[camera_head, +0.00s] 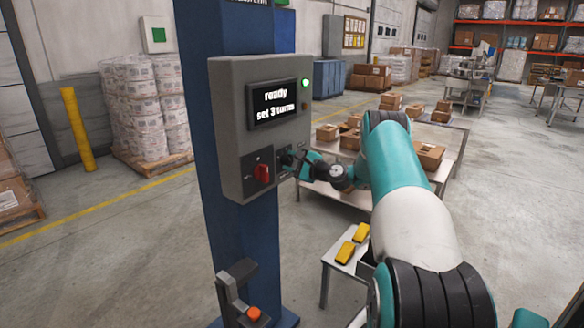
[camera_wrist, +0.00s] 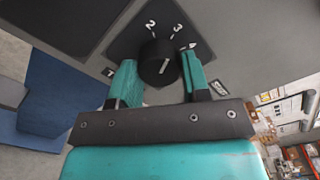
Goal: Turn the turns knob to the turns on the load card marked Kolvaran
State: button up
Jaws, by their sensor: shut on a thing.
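The turns knob (camera_wrist: 157,62) is black and round, on a dark dial plate in the wrist view, with a short white line on its face. The numerals 2 and 3 show above it; other marks are partly covered. My gripper (camera_wrist: 158,75) is shut on the knob, one teal finger on each side. In the head view my gripper (camera_head: 296,160) reaches the right part of the grey control box (camera_head: 230,110) and largely hides the knob. The box's screen (camera_head: 276,105) reads "ready" and, less clearly, "set 3 turns". I cannot make out a load card marked Kolvaran.
A red switch (camera_head: 262,173) sits left of my gripper, and a green lamp (camera_head: 306,83) is lit beside the screen. The box hangs on a blue column (camera_head: 258,250). Below are an orange button (camera_head: 254,313) and a small table with yellow blocks (camera_head: 346,252).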

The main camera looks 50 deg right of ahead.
jog(key=n+b, duration=0.2)
jog(key=b, duration=0.1)
jog(key=n+b, duration=0.2)
jog(key=shift+f, duration=0.25)
jog(key=n+b, duration=0.2)
jog(key=b, duration=0.1)
jog(key=shift+r, duration=0.2)
jog(key=shift+n, duration=0.3)
jog(key=o, duration=0.9)
jog(key=shift+r, duration=0.1)
jog(key=shift+s, duration=0.15)
jog(key=s+b, duration=0.3)
jog(key=s, duration=0.2)
jog(key=s+d+b, duration=0.1)
jog(key=s+b, duration=0.2)
jog(key=s, duration=0.3)
jog(key=s+b, duration=0.3)
jog(key=s, duration=0.3)
jog(key=shift+s+d+b, duration=0.1)
jog(key=shift+d+b, duration=0.15)
jog(key=shift+b, duration=0.05)
